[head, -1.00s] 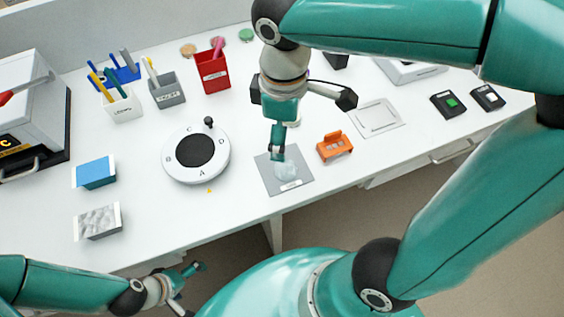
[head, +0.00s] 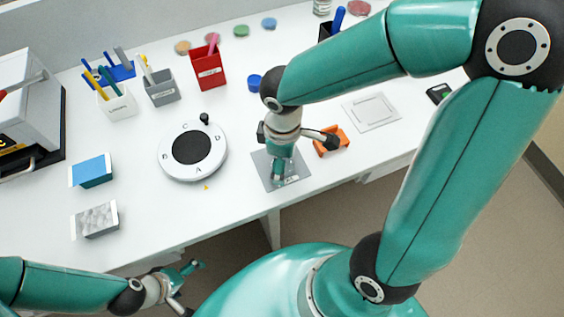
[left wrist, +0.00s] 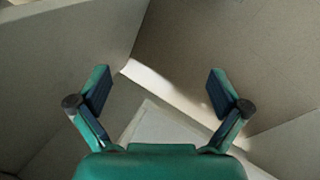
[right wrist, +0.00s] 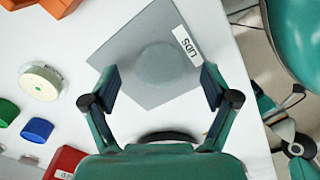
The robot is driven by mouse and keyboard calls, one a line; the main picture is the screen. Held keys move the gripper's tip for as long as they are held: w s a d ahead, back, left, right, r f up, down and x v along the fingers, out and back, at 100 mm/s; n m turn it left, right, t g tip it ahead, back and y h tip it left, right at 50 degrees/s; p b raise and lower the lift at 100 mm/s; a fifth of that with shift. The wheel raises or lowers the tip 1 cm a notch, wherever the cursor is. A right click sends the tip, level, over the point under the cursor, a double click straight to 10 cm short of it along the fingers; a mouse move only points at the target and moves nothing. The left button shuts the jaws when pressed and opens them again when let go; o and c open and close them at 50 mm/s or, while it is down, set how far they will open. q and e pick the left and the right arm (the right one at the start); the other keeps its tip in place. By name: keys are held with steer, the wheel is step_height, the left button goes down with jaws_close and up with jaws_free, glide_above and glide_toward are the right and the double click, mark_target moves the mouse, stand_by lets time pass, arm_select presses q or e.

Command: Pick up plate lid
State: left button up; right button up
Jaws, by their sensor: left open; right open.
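The plate lid is a faint, clear round disc (right wrist: 160,63) lying on a grey square mat (right wrist: 125,45) with a "LIDS" label. In the head view the mat (head: 262,160) lies near the front edge of the bench, and my right gripper (head: 278,172) covers the lid there. My right gripper (right wrist: 160,80) is open in its wrist view, with its fingers either side of the lid's near part; I cannot tell whether they touch it. My left gripper (head: 191,284) is open and empty, low in front of the bench; its open fingers also show in the left wrist view (left wrist: 158,88).
An orange rack (head: 336,140) stands close to the right of the mat. A round white turntable (head: 215,160) stands to its left. Pen cups, including a red one (head: 210,72), and coloured discs are further back. The bench between turntable and mat is clear.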

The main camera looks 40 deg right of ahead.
steer(key=shift+f, duration=0.2)
steer(key=c, duration=0.8)
steer(key=shift+r, duration=0.1)
steer(key=shift+c, duration=0.2)
